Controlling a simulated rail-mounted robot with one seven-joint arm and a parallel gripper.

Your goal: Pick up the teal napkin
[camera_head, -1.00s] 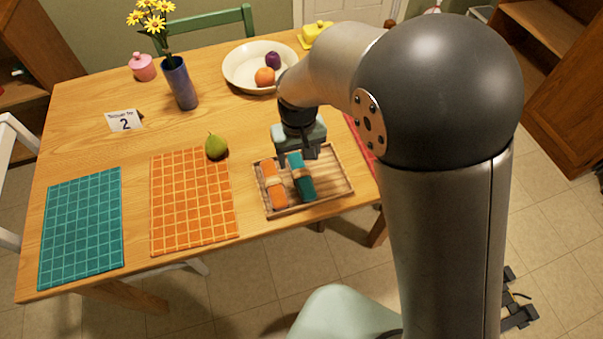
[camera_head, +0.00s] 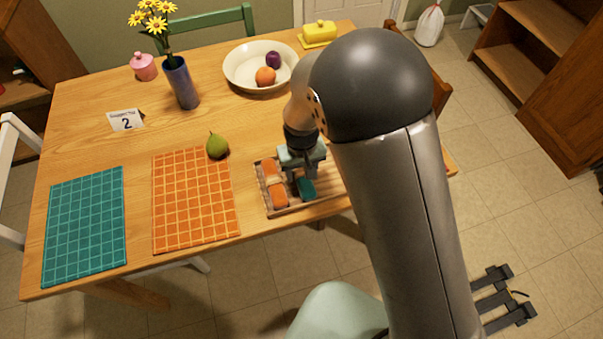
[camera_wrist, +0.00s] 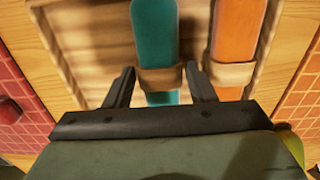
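The teal napkin (camera_head: 307,188) is rolled, with a tan ring around its middle, and lies in the wooden tray (camera_head: 282,212). In the wrist view the teal napkin (camera_wrist: 156,40) runs lengthwise between my two fingers. My gripper (camera_head: 298,185) is over the tray, and in the wrist view my gripper (camera_wrist: 160,78) is open, with one finger on each side of the teal napkin near its ring. I cannot tell whether the fingers touch it. The orange napkin (camera_head: 274,184), also ringed, lies beside it, close to one finger. My gripper hides part of the teal napkin in the head view.
A green pear (camera_head: 217,146) and an orange placemat (camera_head: 194,205) are left of the tray. A teal placemat (camera_head: 85,228) lies farther left.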

